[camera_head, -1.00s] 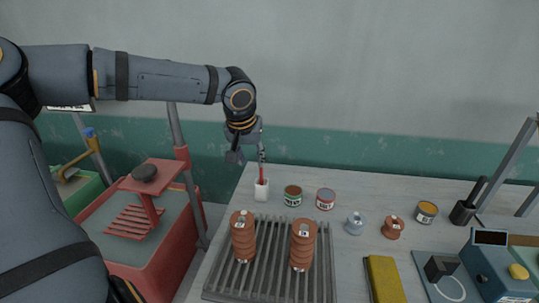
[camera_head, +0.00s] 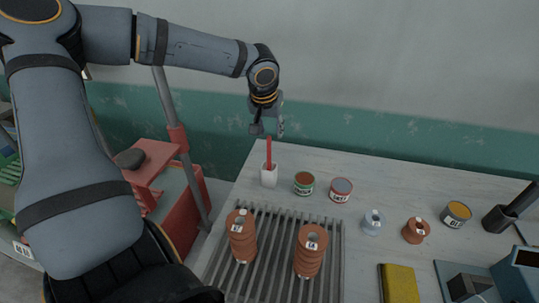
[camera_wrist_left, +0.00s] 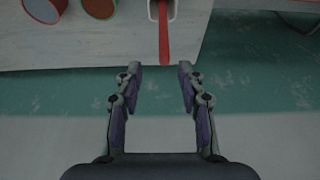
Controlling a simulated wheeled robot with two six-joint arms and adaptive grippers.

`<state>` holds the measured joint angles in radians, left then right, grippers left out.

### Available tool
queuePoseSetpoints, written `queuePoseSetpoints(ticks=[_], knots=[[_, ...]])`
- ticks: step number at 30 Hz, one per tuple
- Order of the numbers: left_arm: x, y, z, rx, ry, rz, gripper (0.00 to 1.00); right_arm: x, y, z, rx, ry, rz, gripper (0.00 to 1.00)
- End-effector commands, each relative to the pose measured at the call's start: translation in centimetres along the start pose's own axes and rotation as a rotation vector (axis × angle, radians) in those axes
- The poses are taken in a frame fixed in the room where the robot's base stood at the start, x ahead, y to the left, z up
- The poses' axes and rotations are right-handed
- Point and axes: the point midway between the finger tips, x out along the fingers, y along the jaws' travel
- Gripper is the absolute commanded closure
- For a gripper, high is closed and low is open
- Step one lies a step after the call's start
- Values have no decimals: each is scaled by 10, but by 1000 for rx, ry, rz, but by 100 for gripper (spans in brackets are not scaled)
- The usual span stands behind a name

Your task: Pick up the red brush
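The red brush (camera_head: 269,153) stands upright in a small white holder (camera_head: 268,176) at the back left of the table. My left gripper (camera_head: 268,133) is just above the brush's upper end in the head view. In the left wrist view the gripper (camera_wrist_left: 160,72) is open, with nothing between its fingers. There the red brush (camera_wrist_left: 164,35) points toward the gap between the fingertips, and the white holder (camera_wrist_left: 153,10) is cut by the top edge. My right gripper is not in view.
Two paint cans, one green-labelled (camera_head: 304,183) and one red-labelled (camera_head: 341,190), stand right of the holder. Ribbed brown cylinders (camera_head: 241,240) stand on a slatted rack (camera_head: 272,272) in front. A wall (camera_head: 400,70) rises behind the table.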

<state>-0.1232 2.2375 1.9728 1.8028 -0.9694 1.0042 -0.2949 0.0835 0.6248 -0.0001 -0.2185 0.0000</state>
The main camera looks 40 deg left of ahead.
Motion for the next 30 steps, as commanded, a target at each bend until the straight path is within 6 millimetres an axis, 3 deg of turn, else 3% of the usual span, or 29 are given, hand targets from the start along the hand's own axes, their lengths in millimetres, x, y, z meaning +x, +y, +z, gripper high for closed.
queuePoseSetpoints(ticks=[9,17,26,30], knots=[[45,-6,6,0,-3,-2,60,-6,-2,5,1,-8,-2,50],[51,-5,6,0,-1,2,60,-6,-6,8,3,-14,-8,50],[51,-5,6,0,-1,1,97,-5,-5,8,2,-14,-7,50],[51,-5,6,0,-1,1,100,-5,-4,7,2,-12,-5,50]])
